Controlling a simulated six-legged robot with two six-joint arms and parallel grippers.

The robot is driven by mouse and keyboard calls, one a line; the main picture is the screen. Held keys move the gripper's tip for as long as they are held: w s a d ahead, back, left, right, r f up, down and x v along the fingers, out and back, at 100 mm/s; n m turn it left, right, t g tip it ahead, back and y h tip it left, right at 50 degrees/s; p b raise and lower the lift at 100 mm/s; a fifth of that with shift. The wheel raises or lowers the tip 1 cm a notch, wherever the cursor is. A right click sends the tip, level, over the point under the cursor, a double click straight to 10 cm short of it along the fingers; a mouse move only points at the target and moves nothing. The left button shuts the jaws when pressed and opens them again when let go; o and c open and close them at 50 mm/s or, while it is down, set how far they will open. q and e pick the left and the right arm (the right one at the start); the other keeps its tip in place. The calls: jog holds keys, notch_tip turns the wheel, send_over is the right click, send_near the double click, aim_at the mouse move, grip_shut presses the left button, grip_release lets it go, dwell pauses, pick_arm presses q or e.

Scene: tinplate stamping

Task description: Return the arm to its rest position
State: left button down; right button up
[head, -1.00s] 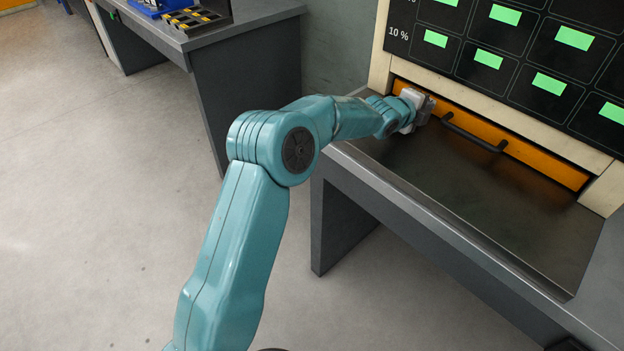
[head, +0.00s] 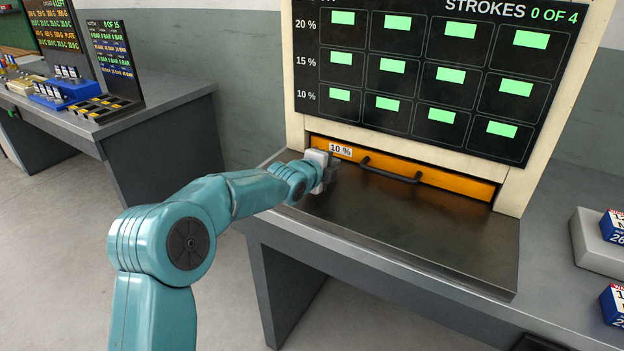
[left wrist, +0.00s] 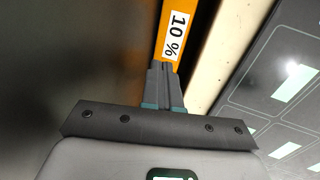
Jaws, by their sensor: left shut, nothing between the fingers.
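My left arm (head: 245,195) reaches in from the left over a grey table. Its gripper (head: 332,170) is shut and empty, near the left end of an orange drawer front (head: 448,180). In the left wrist view the shut fingers (left wrist: 166,68) point at the orange strip (left wrist: 172,50) beside its "10 %" label (left wrist: 175,36). I cannot tell whether the fingertips touch it. The black drawer handle (head: 392,172) is to the right of the gripper and apart from it. My right gripper is not in view.
A dark panel (head: 420,70) with green patches and "STROKES 0 OF 4" stands above the drawer. The dark plate (head: 420,228) on the table is clear. Blue boxes (head: 613,305) lie at the right. Another table (head: 150,105) stands at the back left.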

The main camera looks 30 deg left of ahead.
pick_arm(q)
jog(key=b+v, duration=0.2)
jog(key=v, duration=0.6)
jog(key=shift+d+r, duration=0.1)
jog(key=shift+d, duration=0.05)
